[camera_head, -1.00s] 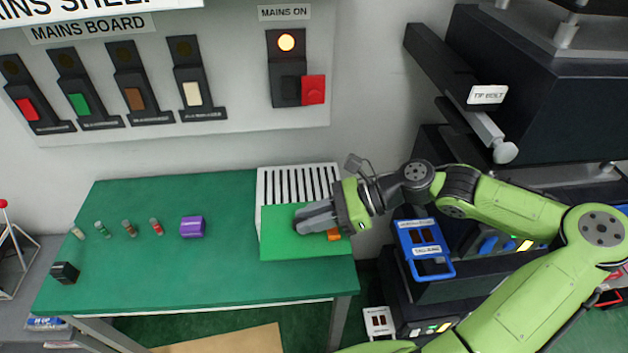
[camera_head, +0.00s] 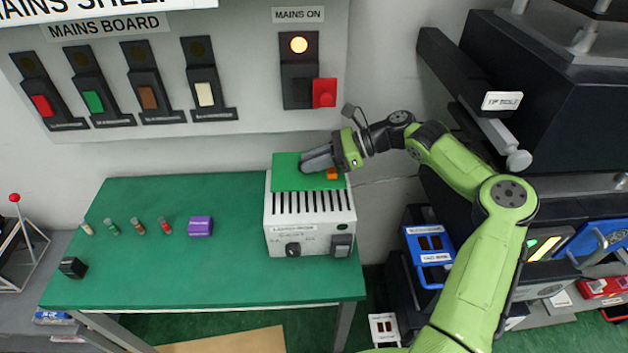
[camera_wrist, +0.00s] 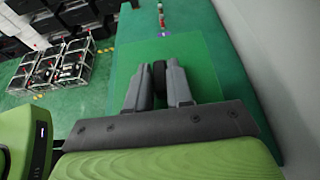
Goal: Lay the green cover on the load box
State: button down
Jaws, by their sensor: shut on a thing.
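The green cover (camera_head: 288,180) is a flat green sheet with a dark knob, and it hangs from my gripper (camera_head: 304,165). In the wrist view my gripper (camera_wrist: 158,78) has its two grey fingers closed around the black knob (camera_wrist: 159,80), with the cover (camera_wrist: 204,58) spread beneath. The white load box (camera_head: 312,222) stands on the green table, with a slotted top and controls on its front. In the head view the cover overlaps the rear of the box top, and the front slots are bare. I cannot tell whether cover and box touch.
The green table (camera_head: 150,265) has free room left of the box. A purple block (camera_head: 200,226), several small cylinders and a black block (camera_head: 72,267) sit there. The mains board (camera_head: 180,75) with switches and a red button (camera_head: 324,92) is on the wall behind.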

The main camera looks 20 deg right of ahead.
notch_tip(320, 180, down, 7)
jog(key=shift+w+b, duration=0.15)
jog(key=shift+b, duration=0.4)
jog(key=shift+f, duration=0.1)
jog(key=c, duration=1)
grip_release()
jog(key=shift+d, duration=0.2)
jog(key=v, duration=0.7)
jog(key=shift+d+r+p, duration=0.1)
jog(key=shift+r+p, duration=0.15)
jog(key=shift+p, duration=0.15)
